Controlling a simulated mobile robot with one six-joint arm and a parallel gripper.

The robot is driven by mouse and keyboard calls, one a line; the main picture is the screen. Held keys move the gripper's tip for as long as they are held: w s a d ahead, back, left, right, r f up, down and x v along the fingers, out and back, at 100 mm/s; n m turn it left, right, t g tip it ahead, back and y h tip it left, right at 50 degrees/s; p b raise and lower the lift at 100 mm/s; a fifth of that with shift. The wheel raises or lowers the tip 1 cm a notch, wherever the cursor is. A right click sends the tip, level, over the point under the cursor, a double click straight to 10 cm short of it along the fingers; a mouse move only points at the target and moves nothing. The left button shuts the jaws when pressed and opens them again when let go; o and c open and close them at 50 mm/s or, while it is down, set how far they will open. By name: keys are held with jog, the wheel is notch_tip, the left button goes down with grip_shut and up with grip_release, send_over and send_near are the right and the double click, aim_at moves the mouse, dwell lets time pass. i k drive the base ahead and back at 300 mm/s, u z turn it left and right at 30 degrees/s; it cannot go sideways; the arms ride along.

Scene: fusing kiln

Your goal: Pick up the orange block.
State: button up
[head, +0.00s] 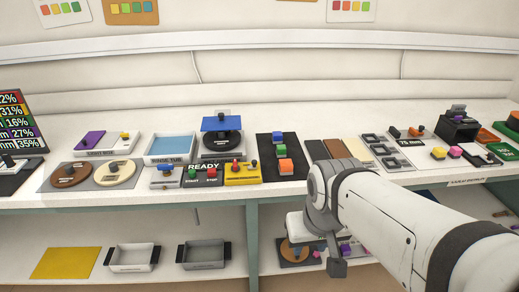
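The orange block (285,167) sits at the near end of a black mat (263,150) on the white worktop. A green block (281,151) and a blue block (277,137) stand behind it in a row on the same mat. My gripper (337,267) hangs at the end of my arm, low in the picture and right of the orange block. It appears in front of the worktop's front edge, apart from the block. Its fingers are too small and unclear to tell whether they are open or shut.
Left of the black mat are a yellow box (242,175), a READY panel (204,167) and a blue-topped device (221,124). Dark, tan and white slabs (337,149) lie to its right. The lower shelf holds two grey trays (203,254) and a yellow sheet (66,263).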

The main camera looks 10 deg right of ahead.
aim_at(285, 167)
jog(key=z, duration=0.15)
jog(key=i, duration=0.9)
jog(key=u, duration=0.05)
